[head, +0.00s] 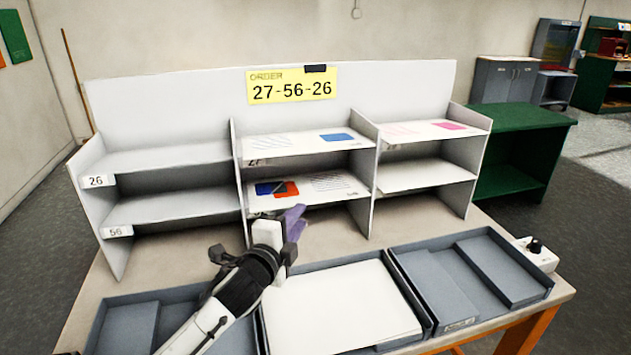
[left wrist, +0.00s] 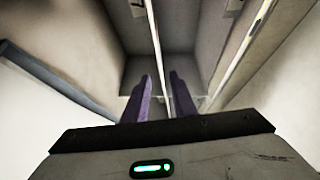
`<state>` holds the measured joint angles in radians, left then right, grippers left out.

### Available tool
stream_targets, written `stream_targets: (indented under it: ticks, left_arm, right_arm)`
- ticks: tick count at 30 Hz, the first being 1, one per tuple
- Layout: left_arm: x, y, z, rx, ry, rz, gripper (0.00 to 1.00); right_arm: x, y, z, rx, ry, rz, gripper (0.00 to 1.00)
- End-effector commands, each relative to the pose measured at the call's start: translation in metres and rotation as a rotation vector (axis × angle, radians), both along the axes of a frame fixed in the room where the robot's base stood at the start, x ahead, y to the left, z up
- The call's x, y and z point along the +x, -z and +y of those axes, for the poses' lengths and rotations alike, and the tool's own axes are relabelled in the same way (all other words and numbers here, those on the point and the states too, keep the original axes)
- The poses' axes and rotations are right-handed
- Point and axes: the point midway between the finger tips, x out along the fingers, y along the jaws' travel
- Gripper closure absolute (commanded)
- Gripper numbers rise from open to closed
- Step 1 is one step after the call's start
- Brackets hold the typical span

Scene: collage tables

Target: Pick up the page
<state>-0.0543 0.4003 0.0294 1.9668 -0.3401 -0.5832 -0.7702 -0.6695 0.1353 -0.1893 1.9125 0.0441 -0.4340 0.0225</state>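Printed pages lie on the shelf unit. One with blue and red patches (head: 277,188) is on the lower middle shelf, one with a blue block (head: 337,137) on the upper middle shelf, and one with pink marks (head: 447,126) at the upper right. My left gripper (head: 296,222) is in front of the lower middle compartment, just below its shelf edge. Its purple fingers (left wrist: 165,97) are apart in the left wrist view, with a thin pale edge running between them. I cannot tell whether that edge is shelf or page. I see nothing gripped. My right gripper is out of view.
A yellow order sign (head: 292,86) reads 27-56-26. The left shelves carry labels 26 (head: 97,181) and 56 (head: 117,231) and look bare. Grey trays stand along the front; the middle tray (head: 428,322) holds a white sheet (head: 340,305). Upright dividers (head: 236,165) bound the compartments.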

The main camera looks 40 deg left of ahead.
Motion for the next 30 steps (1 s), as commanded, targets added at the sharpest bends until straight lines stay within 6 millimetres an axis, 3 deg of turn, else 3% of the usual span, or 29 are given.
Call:
stream_targets:
  ticks: [6,11,19,29,30]
  left_arm:
    - [0.029,0.003,0.008,-0.001,0.001,0.0,0.76]
    - [0.039,0.004,0.011,-0.001,0.0,0.0,0.76]
    - [0.074,0.01,0.023,-0.002,0.0,0.0,0.76]
    - [0.081,0.011,0.025,0.0,0.002,0.001,0.76]
    - [0.081,0.011,0.025,0.0,0.002,0.001,0.81]
  right_arm:
    - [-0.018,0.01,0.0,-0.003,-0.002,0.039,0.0]
    - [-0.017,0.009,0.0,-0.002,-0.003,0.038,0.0]
    - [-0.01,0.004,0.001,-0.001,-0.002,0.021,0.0]
    - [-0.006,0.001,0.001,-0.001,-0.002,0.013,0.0]
    - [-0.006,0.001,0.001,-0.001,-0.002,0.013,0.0]
